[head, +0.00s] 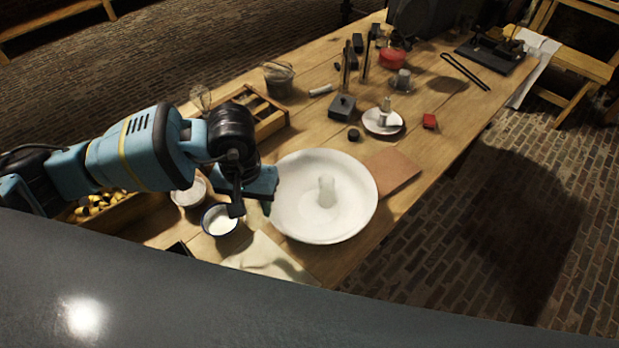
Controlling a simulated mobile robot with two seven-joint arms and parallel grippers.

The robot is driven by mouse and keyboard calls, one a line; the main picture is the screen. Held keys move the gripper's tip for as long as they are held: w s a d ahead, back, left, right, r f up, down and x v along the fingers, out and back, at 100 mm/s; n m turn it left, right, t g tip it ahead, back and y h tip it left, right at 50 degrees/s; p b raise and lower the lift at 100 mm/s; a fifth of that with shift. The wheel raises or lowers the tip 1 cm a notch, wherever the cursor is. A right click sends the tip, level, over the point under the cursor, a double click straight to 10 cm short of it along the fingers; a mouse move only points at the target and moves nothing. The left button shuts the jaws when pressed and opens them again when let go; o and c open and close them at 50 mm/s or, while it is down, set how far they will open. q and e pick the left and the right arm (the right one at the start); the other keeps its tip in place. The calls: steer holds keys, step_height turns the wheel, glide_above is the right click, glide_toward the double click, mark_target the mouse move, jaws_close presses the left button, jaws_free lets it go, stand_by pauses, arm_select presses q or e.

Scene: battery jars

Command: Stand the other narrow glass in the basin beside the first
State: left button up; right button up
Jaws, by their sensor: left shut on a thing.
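The basin (358,215) is a wide, round, white dish on the wooden table. One narrow glass (326,190) stands upright in it, a little right of its centre. My left gripper (252,206) is at the basin's left rim, above the blue-rimmed bowl. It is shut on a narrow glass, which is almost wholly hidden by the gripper. Whether that glass touches the basin cannot be told. My right gripper is not in view.
A blue-rimmed bowl (219,219) and a pale cloth (266,258) lie left of and in front of the basin. A brown board (392,172) lies at its right. A wooden tray (270,126), a grey box (342,106) and a white saucer (376,124) stand behind.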

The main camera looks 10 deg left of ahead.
arm_select(q)
steer(key=w+d+n+p, duration=0.1)
steer(key=w+d, duration=0.7)
steer(key=d, duration=0.2)
steer(key=shift+w+f+n, duration=0.2)
steer(key=shift+w+n, duration=0.05)
steer(key=shift+n, duration=0.15)
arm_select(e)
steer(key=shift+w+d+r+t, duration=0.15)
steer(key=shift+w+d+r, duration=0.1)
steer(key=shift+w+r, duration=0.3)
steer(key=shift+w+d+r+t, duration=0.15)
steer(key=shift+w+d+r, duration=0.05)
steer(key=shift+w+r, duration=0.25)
arm_select(q)
steer(key=shift+a, duration=0.1)
steer(key=shift+f+b, duration=0.55)
steer(key=shift+f, duration=2.85)
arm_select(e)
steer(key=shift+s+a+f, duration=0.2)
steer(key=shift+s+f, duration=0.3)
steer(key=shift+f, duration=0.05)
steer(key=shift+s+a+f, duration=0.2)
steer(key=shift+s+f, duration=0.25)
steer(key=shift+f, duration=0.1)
